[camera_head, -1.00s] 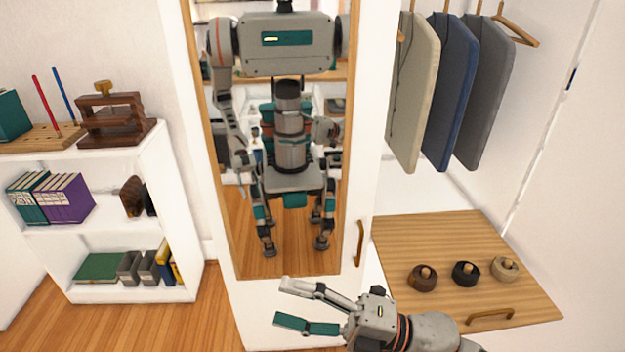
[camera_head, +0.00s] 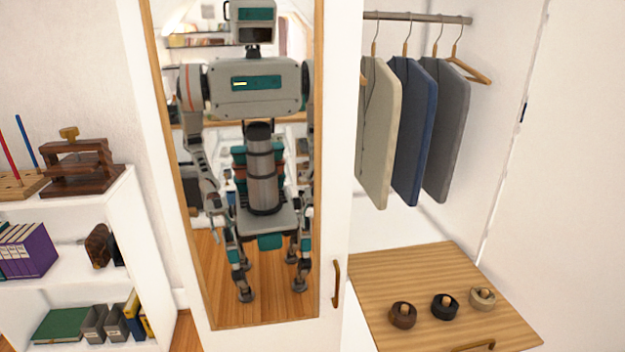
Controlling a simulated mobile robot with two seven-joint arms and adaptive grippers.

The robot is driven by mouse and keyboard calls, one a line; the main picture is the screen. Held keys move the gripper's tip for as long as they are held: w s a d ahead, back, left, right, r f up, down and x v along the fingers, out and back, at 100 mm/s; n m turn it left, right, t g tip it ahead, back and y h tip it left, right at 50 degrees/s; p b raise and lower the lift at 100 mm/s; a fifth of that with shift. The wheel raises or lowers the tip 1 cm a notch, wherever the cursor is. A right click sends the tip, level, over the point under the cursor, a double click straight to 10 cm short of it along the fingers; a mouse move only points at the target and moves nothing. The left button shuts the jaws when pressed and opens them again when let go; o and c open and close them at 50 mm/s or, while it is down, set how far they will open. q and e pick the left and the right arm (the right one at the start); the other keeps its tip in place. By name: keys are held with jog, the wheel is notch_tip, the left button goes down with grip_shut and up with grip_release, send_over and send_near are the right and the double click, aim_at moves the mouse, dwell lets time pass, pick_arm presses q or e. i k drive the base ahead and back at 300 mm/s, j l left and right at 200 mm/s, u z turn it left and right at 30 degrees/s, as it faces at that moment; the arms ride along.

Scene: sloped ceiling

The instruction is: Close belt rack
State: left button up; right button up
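The belt rack is a pulled-out wooden board (camera_head: 420,278) at the lower right, below the hanging clothes. On it sit a brown belt roll (camera_head: 403,315), a black belt roll (camera_head: 444,306) and a tan belt roll (camera_head: 482,298), side by side. Its brass handle (camera_head: 474,346) is at the front edge, partly cut off by the bottom of the picture. Neither of my grippers shows directly. The mirror (camera_head: 250,180) shows my body's reflection, too unclear to read the grippers.
A white door with the mirror and a brass handle (camera_head: 336,284) stands left of the rack. Beige (camera_head: 378,135), blue (camera_head: 412,130) and grey (camera_head: 446,130) garments hang above. A white shelf unit (camera_head: 150,250) with books and boxes stands at the left.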

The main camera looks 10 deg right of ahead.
aim_at(414, 275)
jog(key=j+z, duration=0.1)
jog(key=z, duration=0.25)
jog(key=j+z, duration=0.15)
jog(key=z, duration=0.25)
jog(key=j+z, duration=0.15)
jog(key=z, duration=0.2)
